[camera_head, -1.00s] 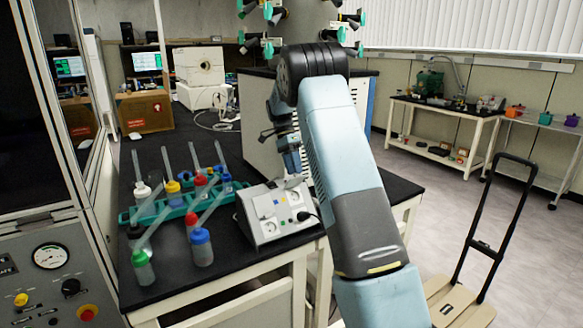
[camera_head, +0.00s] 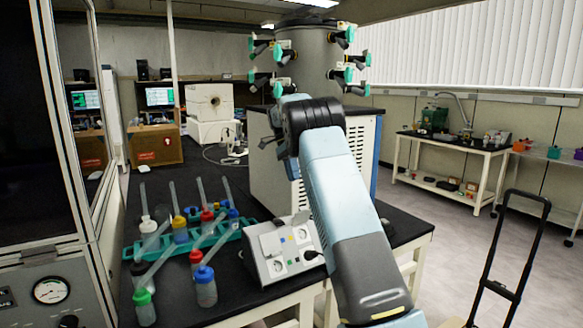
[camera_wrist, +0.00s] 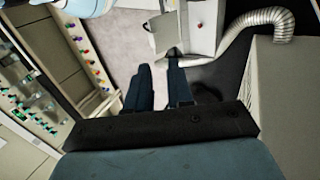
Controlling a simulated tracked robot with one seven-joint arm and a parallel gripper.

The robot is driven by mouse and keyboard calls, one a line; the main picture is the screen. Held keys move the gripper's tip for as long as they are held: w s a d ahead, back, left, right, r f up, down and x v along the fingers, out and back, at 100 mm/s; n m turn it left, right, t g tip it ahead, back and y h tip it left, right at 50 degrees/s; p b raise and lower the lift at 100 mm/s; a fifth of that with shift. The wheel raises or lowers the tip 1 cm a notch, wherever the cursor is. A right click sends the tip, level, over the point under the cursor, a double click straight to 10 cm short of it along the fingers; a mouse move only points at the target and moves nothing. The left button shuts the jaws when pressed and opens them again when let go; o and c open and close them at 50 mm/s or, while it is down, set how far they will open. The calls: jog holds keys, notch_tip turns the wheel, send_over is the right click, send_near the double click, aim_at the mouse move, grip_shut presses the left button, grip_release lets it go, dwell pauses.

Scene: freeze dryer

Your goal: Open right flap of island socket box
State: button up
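The island socket box (camera_head: 256,262) is a light grey box with a sloped face, on the black bench top in the head view. Round sockets show on it, and a plain pale flap-like plate (camera_head: 270,243) is at its upper left. In the head view the gripper is mostly hidden behind my arm, above and behind the box. I cannot identify the box in the wrist view.
A green rack (camera_head: 180,249) with several tubes and bottles stands left of the box. The freeze dryer (camera_head: 316,55) with green-tipped valves rises behind. A black trolley handle (camera_head: 494,262) stands at right. A corrugated hose (camera_wrist: 262,17) shows in the wrist view.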

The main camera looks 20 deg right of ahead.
jog(key=shift+v, duration=1.25)
jog(key=shift+d, duration=0.1)
jog(key=s+a+r+n+t, duration=0.1)
jog(key=s+r+n+t, duration=0.2)
jog(key=s, duration=0.5)
jog(key=s+a+r+n+t, duration=0.1)
jog(key=s+r+n, duration=0.1)
jog(key=s+r, duration=0.45)
jog(key=s+a+r+n+t, duration=0.1)
jog(key=s+r+n+t, duration=0.15)
jog(key=s, duration=0.65)
jog(key=s+a+f+n+t, duration=0.1)
jog(key=s+f+n, duration=0.1)
jog(key=s, duration=0.6)
jog(key=s+a+f+n+t, duration=0.2)
jog(key=s+f+n, duration=0.1)
jog(key=s, duration=0.6)
jog(key=s+a+f+n+t+y, duration=0.1)
jog(key=s+a+f+n, duration=0.1)
jog(key=s, duration=0.6)
notch_tip(320, 180, down, 2)
jog(key=shift+s+f+n, duration=0.15)
jog(key=shift+s+n, duration=0.25)
jog(key=shift+n, duration=0.25)
jog(key=shift+t, duration=0.25)
